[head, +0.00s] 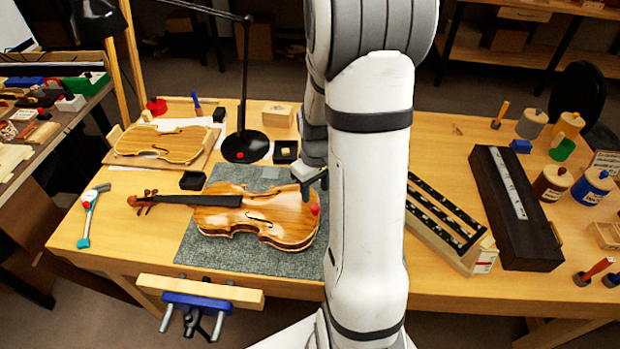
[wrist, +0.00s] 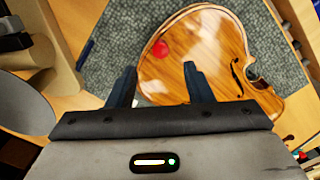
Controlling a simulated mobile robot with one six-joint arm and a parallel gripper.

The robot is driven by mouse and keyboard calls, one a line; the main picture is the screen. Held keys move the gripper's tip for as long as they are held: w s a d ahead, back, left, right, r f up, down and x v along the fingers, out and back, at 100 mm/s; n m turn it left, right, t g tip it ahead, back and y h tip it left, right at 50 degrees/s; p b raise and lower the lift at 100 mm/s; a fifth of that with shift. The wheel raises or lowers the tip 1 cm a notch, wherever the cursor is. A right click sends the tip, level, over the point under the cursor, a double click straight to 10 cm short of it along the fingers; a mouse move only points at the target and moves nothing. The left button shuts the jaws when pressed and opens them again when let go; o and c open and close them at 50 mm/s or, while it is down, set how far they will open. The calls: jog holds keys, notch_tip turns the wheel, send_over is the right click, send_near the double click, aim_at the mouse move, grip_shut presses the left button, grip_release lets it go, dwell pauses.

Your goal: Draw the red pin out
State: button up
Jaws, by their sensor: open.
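The red pin (head: 315,209) shows as a round red head at the lower right end of the violin (head: 275,212), which lies on a grey mat (head: 200,250). In the wrist view the red pin (wrist: 160,49) sits near the rim of the violin body (wrist: 210,50), its shaft not visible. My gripper (head: 312,185) is over that end of the violin. In the wrist view my gripper (wrist: 160,68) is open and empty, with the pin head just beyond its two fingertips and between their lines. I cannot tell the height of the fingers above the violin.
A black lamp (head: 245,146) stands behind the violin. A second violin body (head: 160,143) lies on a board at the back left. A slotted rack (head: 440,220) and a long dark case (head: 515,205) are to the right. A vise (head: 200,295) is at the front edge.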

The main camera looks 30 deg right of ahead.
aim_at(314, 206)
notch_tip(314, 206, down, 6)
jog(key=shift+f+p, duration=0.25)
jog(key=shift+p, duration=0.05)
grip_shut()
dwell(0.8)
